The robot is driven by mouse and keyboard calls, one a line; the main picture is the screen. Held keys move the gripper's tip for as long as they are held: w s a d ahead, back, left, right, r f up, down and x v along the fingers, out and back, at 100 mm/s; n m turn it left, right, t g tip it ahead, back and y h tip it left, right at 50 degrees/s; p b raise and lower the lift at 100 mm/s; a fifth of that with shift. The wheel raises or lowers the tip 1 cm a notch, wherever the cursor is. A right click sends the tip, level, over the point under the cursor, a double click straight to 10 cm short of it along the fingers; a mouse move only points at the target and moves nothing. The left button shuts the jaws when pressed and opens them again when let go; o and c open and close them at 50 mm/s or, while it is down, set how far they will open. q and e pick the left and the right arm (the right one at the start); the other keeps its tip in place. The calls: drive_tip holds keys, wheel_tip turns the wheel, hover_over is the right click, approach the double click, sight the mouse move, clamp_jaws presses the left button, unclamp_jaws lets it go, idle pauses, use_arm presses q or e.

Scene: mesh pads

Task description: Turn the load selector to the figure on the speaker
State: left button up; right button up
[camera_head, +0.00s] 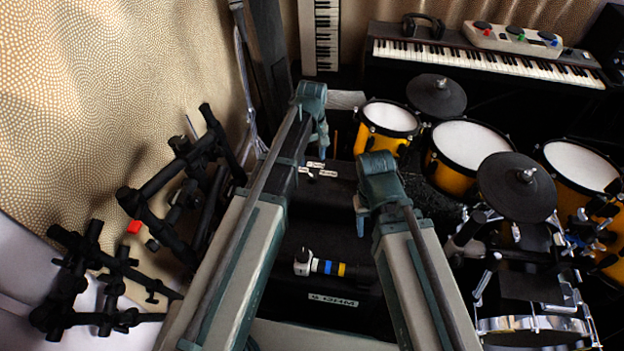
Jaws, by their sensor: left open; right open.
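A dark box-like cabinet (290,225) lies between my two arms; it looks like the speaker or amplifier, but I cannot tell which. On its front is a small white label (333,300) that seems to read "OHM" with a figure too small to be sure of. Several small white tags (316,165) are near its far end. A white and black connector-like piece (303,263) with blue and yellow bands sits above the label. I cannot clearly make out the load selector. My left gripper (321,143) is open beyond the tags. My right gripper (360,213) is open, right of the cabinet's middle. Both look empty.
Yellow drums (470,146) and dark cymbal pads (517,187) crowd the right. Black stand parts (185,175) stand at the left by the patterned wall. A keyboard (490,57) is at the back right, another upright keyboard (319,35) at the back.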

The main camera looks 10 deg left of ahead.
sight(312, 176)
use_arm(q)
wheel_tip(312, 176, down, 8)
drive_tip(key=b, duration=0.7)
drive_tip(key=shift+r, duration=0.1)
clamp_jaws()
